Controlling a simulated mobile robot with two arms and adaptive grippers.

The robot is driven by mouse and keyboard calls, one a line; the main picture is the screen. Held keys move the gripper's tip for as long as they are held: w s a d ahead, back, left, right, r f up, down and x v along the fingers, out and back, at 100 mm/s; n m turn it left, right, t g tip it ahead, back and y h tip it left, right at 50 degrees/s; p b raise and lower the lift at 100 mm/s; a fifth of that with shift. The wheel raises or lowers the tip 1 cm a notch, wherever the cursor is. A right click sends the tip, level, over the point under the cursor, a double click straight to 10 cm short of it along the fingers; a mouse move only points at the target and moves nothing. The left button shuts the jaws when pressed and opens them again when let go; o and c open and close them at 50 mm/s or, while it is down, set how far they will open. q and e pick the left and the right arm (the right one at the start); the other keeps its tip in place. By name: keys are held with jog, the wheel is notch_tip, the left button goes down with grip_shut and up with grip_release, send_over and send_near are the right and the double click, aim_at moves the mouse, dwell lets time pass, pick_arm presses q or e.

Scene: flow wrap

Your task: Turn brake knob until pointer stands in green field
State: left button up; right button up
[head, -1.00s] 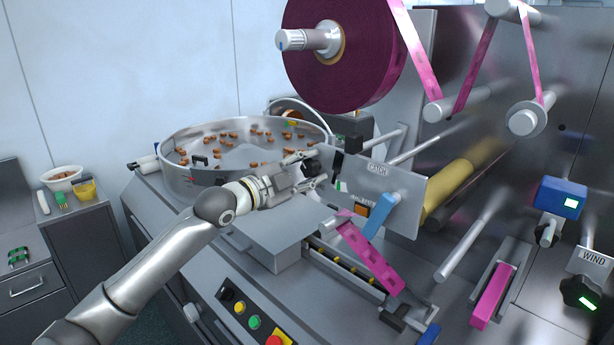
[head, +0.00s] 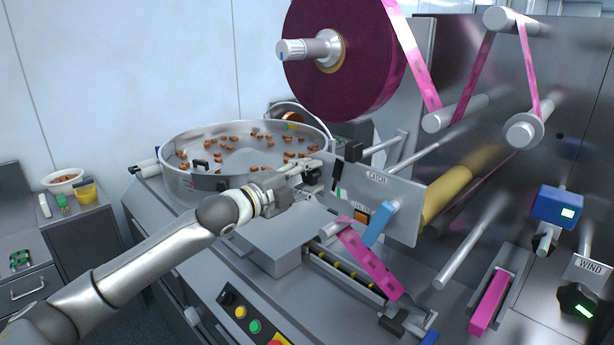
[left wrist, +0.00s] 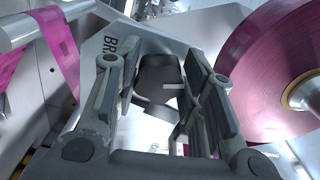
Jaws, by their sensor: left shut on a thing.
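My left gripper (head: 318,172) is at the left end of the metal plate below the film reel. In the left wrist view its two fingers (left wrist: 160,88) are shut on the dark brake knob (left wrist: 158,76), one finger on each side. A light mark (left wrist: 173,86) shows on the knob's face. Beside it the plate carries lettering starting "BR" (left wrist: 109,48), the rest hidden by a finger. In the head view the gripper covers most of the knob. My right gripper is not in view.
A large purple film reel (head: 345,55) hangs above the gripper. A round bowl of brown pieces (head: 180,178) stands behind my arm. A grey box (head: 262,238) lies below the arm.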

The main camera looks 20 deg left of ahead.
pick_arm(q)
jog(key=shift+d+f, duration=0.1)
jog(key=shift+f, duration=0.05)
jog(key=o, duration=1)
jog(key=shift+o, duration=0.2)
jog(key=shift+s, duration=0.1)
jog(key=v, duration=1.1)
jog(key=shift+s+a, duration=0.2)
jog(key=shift+s, duration=0.15)
dwell(0.4)
